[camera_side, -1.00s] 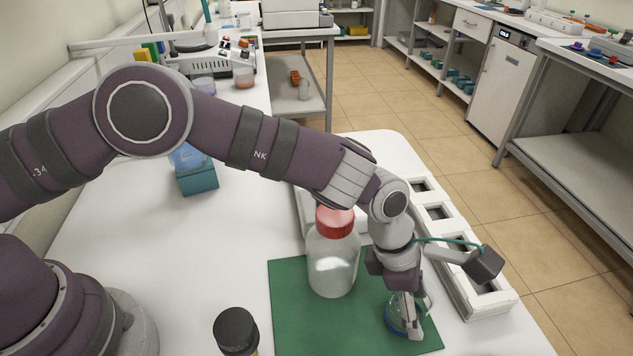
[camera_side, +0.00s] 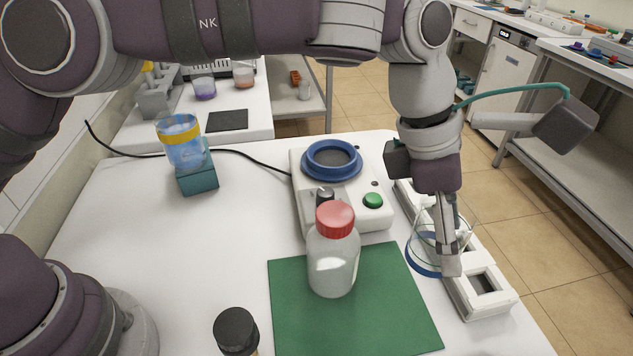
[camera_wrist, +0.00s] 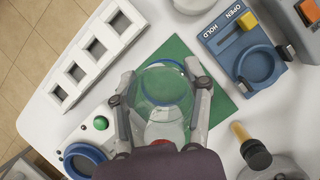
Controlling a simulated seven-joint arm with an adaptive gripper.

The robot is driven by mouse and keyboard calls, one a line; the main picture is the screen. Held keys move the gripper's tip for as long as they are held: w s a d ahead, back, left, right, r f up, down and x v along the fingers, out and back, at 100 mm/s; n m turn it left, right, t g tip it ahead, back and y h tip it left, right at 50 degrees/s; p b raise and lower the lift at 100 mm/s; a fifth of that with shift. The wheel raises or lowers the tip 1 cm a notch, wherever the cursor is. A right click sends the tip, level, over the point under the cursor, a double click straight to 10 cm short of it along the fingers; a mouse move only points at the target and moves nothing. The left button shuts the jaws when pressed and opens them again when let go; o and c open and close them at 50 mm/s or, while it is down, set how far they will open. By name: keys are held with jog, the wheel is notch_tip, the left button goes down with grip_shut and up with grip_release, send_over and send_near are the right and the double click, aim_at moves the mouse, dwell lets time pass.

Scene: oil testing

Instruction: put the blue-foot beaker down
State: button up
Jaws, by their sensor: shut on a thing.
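The blue-foot beaker (camera_side: 424,258) is clear glass with a blue ring at its base. The mat (camera_side: 345,322) lies bare at the front in the side view. The beaker appears raised; its exact height is unclear.
A red-capped bottle (camera_side: 333,262) stands on the mat's back edge. Behind it is a white device with a blue ring (camera_side: 331,160) and green button. The slotted rack (camera_side: 466,305) runs along the right. A black-capped bottle (camera_side: 236,328) stands front left. A yellow-banded beaker (camera_side: 183,148) sits on a teal block.

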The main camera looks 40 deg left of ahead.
jog(key=w+a+r+n, duration=0.1)
jog(key=w+a, duration=0.1)
jog(key=a, duration=2.2)
jog(key=shift+t, duration=0.3)
jog(key=f, duration=1.5)
jog(key=shift+s, duration=0.25)
jog(key=shift+f, duration=0.15)
jog(key=o, duration=1.1)
jog(key=shift+o, duration=0.2)
